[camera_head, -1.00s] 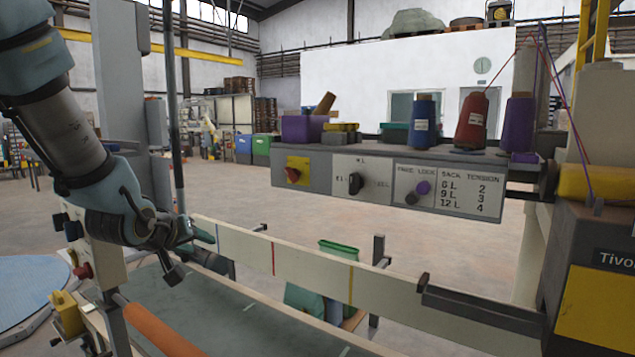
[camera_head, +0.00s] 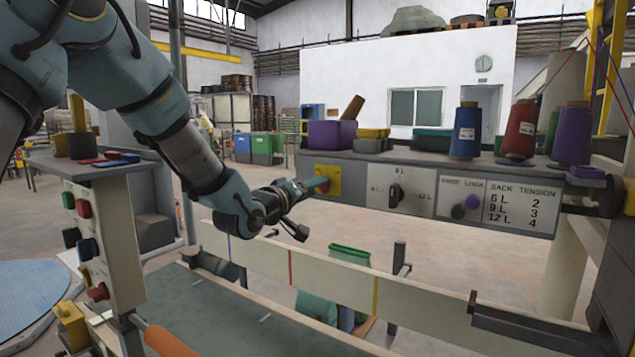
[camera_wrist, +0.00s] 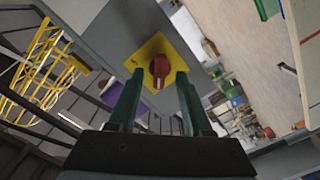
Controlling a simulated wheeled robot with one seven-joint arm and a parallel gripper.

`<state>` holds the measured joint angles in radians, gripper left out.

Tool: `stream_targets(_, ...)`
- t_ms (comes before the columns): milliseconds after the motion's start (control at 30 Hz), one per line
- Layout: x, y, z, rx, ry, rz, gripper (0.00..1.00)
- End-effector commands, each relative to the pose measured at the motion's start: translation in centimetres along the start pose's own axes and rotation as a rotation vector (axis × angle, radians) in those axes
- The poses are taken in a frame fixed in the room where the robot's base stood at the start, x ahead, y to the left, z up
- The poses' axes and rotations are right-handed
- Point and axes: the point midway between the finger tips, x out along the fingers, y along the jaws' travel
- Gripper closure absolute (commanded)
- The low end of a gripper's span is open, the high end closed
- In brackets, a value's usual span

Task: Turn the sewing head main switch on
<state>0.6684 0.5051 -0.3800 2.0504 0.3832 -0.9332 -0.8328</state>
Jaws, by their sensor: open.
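The main switch appears to be the red rotary knob (camera_wrist: 159,67) on a yellow plate (camera_wrist: 172,49) in the wrist view. The same yellow plate (camera_head: 334,174) is at the left end of the grey control panel (camera_head: 352,158) in the head view, where my gripper mostly hides the knob. My gripper (camera_head: 320,184) is open in front of the plate. In the wrist view its two dark green fingers point at the plate, with the knob seen between and just beyond the tips. I cannot tell whether they touch it.
Thread cones (camera_head: 466,130) and a purple bin (camera_head: 331,133) stand on top. A pale rail (camera_head: 335,277) runs below. A post with coloured buttons (camera_head: 105,235) stands at left.

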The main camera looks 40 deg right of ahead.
Motion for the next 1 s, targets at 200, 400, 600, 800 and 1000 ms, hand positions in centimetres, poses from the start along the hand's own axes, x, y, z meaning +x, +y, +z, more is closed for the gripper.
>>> stream_targets(200,1.7,0.0,0.0,0.0,0.0,0.0,0.5)
stream_targets(400,1.8,0.0,0.0,0.001,0.001,0.0,0.5)
stream_targets(600,1.8,0.0,0.0,0.001,0.001,-0.001,0.62)
stream_targets(800,1.8,0.0,0.0,0.001,0.001,-0.001,0.85)
stream_targets(1000,1.8,0.0,0.0,0.001,0.001,-0.001,1.0)
